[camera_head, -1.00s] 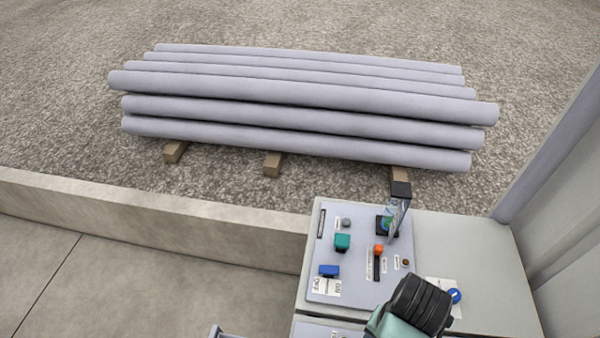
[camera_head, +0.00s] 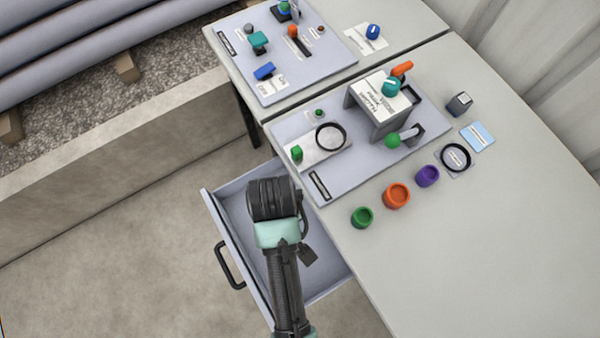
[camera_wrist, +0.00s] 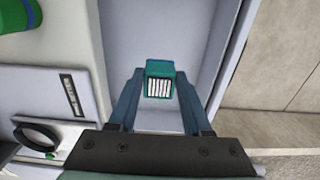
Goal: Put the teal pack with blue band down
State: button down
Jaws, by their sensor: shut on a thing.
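The teal pack (camera_wrist: 159,80) shows in the wrist view between the two fingertips of my gripper (camera_wrist: 159,90). In the head view my arm's dark wrist is over the drawer (camera_head: 222,215) and hides the fingers and the pack.
The drawer is pulled out from the bench (camera_head: 400,255), with a black handle (camera_head: 229,265). On the bench stand green (camera_head: 362,217), orange (camera_head: 396,195) and purple (camera_head: 427,176) cups, a black ring (camera_head: 455,157) and a control panel (camera_head: 290,130). A concrete kerb (camera_head: 130,165) runs at left.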

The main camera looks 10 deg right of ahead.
notch_tip(320, 180, down, 9)
jog(key=shift+s+f+b, duration=0.1)
jog(key=shift+b, duration=0.35)
jog(key=shift+f, duration=0.15)
jog(key=shift+c, duration=1.7)
grip_release()
